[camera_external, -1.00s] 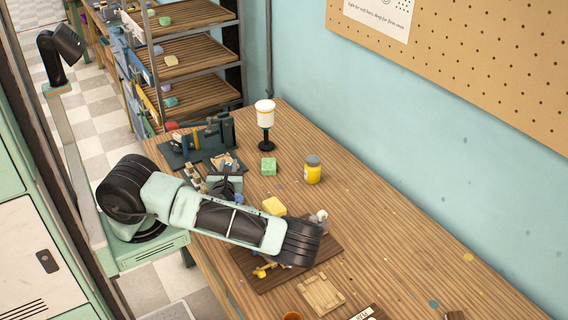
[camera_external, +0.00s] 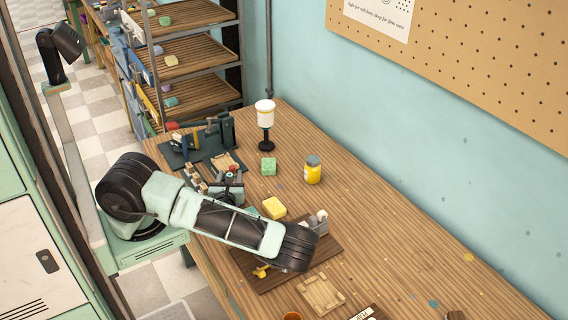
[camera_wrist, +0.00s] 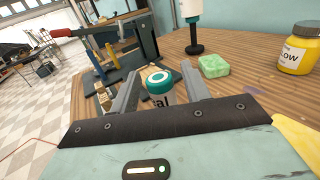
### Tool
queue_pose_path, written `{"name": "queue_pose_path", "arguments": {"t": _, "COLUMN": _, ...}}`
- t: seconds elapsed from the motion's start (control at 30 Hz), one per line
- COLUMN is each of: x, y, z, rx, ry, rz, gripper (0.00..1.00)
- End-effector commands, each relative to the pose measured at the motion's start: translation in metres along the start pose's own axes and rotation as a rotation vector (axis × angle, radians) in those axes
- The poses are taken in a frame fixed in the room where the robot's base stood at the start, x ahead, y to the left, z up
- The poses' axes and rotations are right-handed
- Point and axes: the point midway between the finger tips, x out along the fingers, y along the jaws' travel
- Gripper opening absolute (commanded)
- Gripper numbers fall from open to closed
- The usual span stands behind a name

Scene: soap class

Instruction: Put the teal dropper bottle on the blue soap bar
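The teal dropper bottle (camera_wrist: 160,84) shows in the wrist view with a teal cap and a white label reading "al". It is upright between the two fingers of my gripper (camera_wrist: 160,69), with gaps showing on both sides. The fingers are apart and do not look closed on it. In the external view my gripper (camera_external: 226,187) is low over the table, left of the yellow soap, and the bottle cannot be made out clearly there. I cannot make out the blue soap bar in either current view; my gripper or arm may hide it.
A green soap (camera_external: 268,166), a yellow jar (camera_external: 313,170) and a white dispenser on a black stand (camera_external: 265,125) stand beyond the gripper. A yellow soap (camera_external: 274,207) is close to my arm. A dark press (camera_external: 200,140) stands behind. The table's right side is mostly clear.

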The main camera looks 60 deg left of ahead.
Motion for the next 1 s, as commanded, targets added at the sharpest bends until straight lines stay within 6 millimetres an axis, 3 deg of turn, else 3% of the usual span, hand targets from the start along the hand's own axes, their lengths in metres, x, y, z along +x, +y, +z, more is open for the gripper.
{"name": "queue_pose_path", "arguments": {"t": 0.27, "x": -0.002, "y": 0.000, "z": 0.002, "rx": 0.000, "ry": 0.001, "rz": -0.001, "gripper": 0.47}}
{"name": "queue_pose_path", "arguments": {"t": 0.7, "x": -0.088, "y": -0.001, "z": -0.003, "rx": -0.002, "ry": 0.003, "rz": -0.003, "gripper": 0.47}}
{"name": "queue_pose_path", "arguments": {"t": 1.0, "x": -0.119, "y": 0.000, "z": 0.001, "rx": 0.000, "ry": 0.001, "rz": 0.000, "gripper": 0.47}}
